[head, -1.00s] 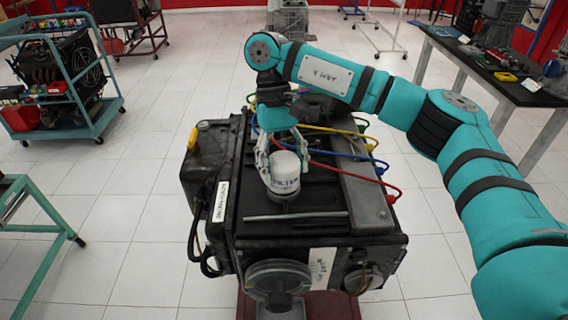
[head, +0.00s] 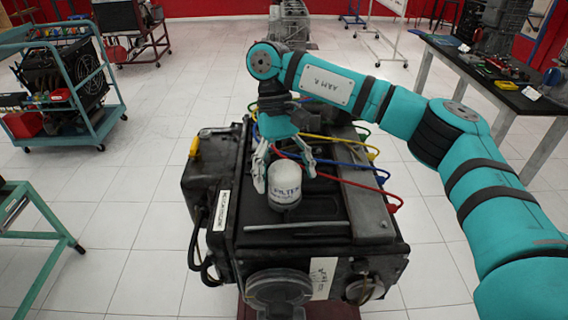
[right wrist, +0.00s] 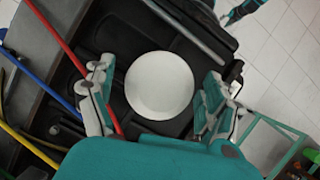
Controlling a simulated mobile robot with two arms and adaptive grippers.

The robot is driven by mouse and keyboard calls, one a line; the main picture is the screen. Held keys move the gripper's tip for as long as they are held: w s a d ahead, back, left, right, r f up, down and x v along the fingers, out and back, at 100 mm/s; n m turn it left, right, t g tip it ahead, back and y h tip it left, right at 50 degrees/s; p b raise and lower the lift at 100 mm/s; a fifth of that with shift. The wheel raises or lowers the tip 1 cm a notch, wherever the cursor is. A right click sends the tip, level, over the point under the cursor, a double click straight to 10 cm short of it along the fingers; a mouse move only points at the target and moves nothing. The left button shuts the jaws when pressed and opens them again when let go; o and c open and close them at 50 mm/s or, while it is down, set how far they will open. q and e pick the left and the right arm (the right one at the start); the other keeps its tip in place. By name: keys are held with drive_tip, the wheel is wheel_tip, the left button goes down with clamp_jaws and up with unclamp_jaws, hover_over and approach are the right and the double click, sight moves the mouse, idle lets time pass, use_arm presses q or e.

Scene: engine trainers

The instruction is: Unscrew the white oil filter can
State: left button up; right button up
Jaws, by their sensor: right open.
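The white oil filter can (head: 285,188) stands upright on top of the black engine trainer (head: 320,215), with dark lettering facing the head camera. In the right wrist view its round white top (right wrist: 160,86) lies between my right gripper's spread fingers. My right gripper (head: 283,168) is open, just above and behind the can in the head view. In the right wrist view the gripper (right wrist: 160,92) has a visible gap on both sides of the can. The can's threaded joint is hidden.
Red (head: 345,180), blue and yellow cables arch over the engine top, close beside my right gripper. A teal cart (head: 75,128) stands on the left and a black-topped bench (head: 505,90) on the right. White tiled floor around the engine is free.

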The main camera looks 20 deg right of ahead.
drive_tip(key=v, duration=1.2)
